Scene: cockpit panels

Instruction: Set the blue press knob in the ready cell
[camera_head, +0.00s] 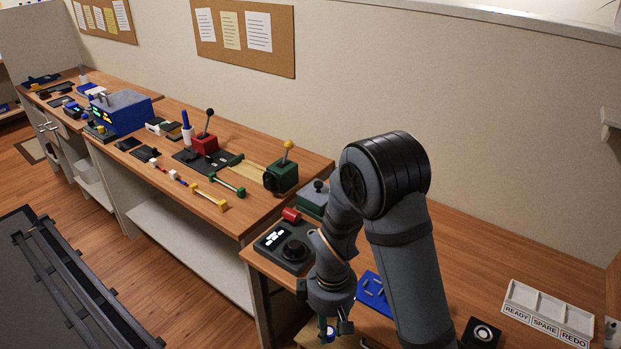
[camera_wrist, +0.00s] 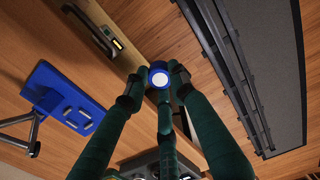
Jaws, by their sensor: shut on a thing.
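The blue press knob, a blue ring with a white round face, shows between my fingertips in the wrist view (camera_wrist: 159,79). My gripper (camera_wrist: 156,92) is shut on it. In the head view my gripper (camera_head: 329,328) points down near the front edge of the near bench, and a bit of the blue knob (camera_head: 330,335) shows between its fingers. A white tray (camera_head: 548,309) with cells labelled READY, SPARE and REDO stands at the right. Its READY cell (camera_head: 522,294) is the leftmost and looks empty. The tray is well to the right of my gripper.
A blue plate (camera_head: 374,292) with small raised parts and a black round-topped device (camera_head: 481,334) lie between my gripper and the tray. A black dial panel (camera_head: 284,246), a red cylinder (camera_head: 291,215) and a green box (camera_head: 312,197) stand at the left. Bare bench lies behind the tray.

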